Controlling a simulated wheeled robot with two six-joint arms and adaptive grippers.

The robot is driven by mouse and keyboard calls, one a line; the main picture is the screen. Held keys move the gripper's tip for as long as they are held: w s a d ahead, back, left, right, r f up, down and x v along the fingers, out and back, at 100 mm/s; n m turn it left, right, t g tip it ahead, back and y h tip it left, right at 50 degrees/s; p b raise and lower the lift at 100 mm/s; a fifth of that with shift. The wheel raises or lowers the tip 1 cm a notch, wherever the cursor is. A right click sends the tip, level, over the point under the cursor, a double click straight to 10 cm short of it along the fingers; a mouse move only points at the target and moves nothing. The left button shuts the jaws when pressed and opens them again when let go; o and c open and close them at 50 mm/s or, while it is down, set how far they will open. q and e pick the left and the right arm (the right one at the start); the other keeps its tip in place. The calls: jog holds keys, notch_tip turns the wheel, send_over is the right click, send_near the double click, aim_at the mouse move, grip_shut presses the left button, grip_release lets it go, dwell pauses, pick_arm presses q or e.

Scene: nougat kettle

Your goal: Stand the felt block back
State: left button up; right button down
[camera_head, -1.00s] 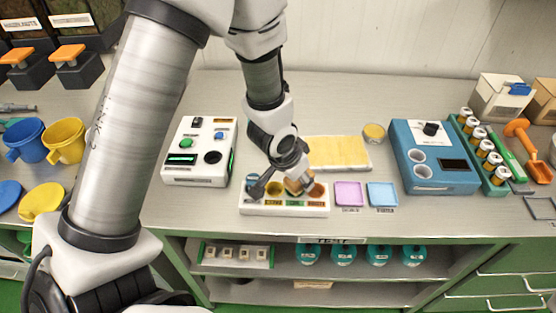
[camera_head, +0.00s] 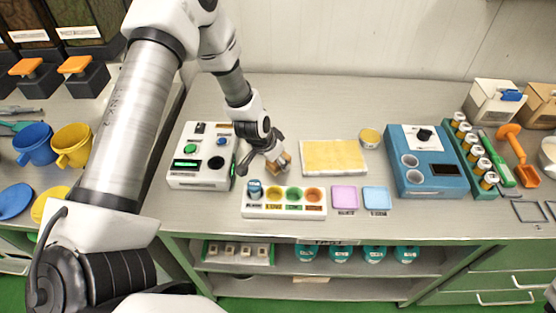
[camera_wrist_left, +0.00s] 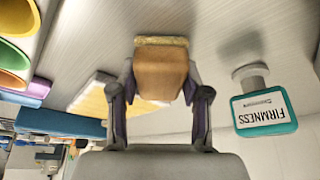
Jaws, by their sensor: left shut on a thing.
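The felt block (camera_head: 283,161) is a tan block; in the left wrist view (camera_wrist_left: 160,66) a yellowish layer shows along its far end. My left gripper (camera_head: 277,162) is shut on it, with one finger on each side in the left wrist view (camera_wrist_left: 160,88). The block is just behind the white stand (camera_head: 285,212), beyond its back edge. I cannot tell whether it touches the table. The stand has yellow, green and orange wells, and a blue-grey item (camera_head: 255,189) at its left end. My right gripper is not in view.
A white device (camera_head: 200,172) stands left of the block and a yellow sheet (camera_head: 334,157) lies right. Pink (camera_head: 345,197) and blue (camera_head: 376,197) squares lie beside the stand. A teal FIRMNESS sign (camera_wrist_left: 265,112) shows in the wrist view. Bare table lies behind the yellow sheet.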

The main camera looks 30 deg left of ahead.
pick_arm(q)
jog(key=shift+s+f, duration=0.1)
jog(key=shift+s, duration=0.05)
jog(key=o, duration=1.1)
jog(key=shift+c, duration=0.2)
jog(key=shift+o, duration=0.7)
jog(key=shift+r, duration=0.4)
jog(key=p+v, duration=0.7)
jog(key=v, duration=0.4)
jog(key=shift+s+r+p, duration=0.2)
jog(key=shift+r+p, duration=0.05)
jog(key=shift+p, duration=0.1)
